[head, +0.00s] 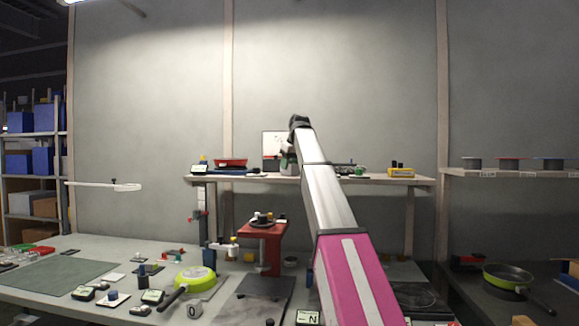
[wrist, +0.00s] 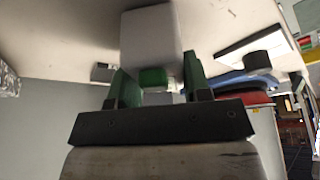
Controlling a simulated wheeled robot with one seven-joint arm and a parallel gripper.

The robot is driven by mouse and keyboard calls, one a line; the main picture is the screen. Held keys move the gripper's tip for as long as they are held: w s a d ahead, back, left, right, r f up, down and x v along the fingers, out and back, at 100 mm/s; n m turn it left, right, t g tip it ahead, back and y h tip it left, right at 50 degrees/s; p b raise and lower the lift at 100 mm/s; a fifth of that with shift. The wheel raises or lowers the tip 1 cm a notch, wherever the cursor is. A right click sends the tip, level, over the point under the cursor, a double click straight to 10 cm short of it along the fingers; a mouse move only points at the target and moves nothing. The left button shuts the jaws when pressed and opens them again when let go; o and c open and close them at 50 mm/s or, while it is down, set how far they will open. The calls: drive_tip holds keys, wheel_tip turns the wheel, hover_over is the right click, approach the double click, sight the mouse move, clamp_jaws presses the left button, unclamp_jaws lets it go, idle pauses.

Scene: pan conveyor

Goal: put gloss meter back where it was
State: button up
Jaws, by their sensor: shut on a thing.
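A pale grey block with a green strip (wrist: 150,40), seemingly the gloss meter, sits between the green fingers of my gripper (wrist: 156,72) in the wrist view. The gripper is shut on it. In the head view my arm reaches up to the raised shelf (head: 310,181), and my gripper (head: 288,162) is small and partly hidden by the wrist, just above the shelf's middle. The held block cannot be made out clearly there. I cannot tell whether it touches the shelf.
On the shelf, a red and blue stack (head: 231,163) stands left of my gripper, and a yellow device (head: 401,172) stands at the right end. Below, the workbench (head: 50,295) holds a green pan (head: 194,279), a red stand (head: 270,232) and several small instruments.

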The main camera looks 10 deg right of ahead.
drive_tip(key=shift+f, duration=0.15)
drive_tip(key=o, duration=1.2)
drive_tip(key=v, duration=1.2)
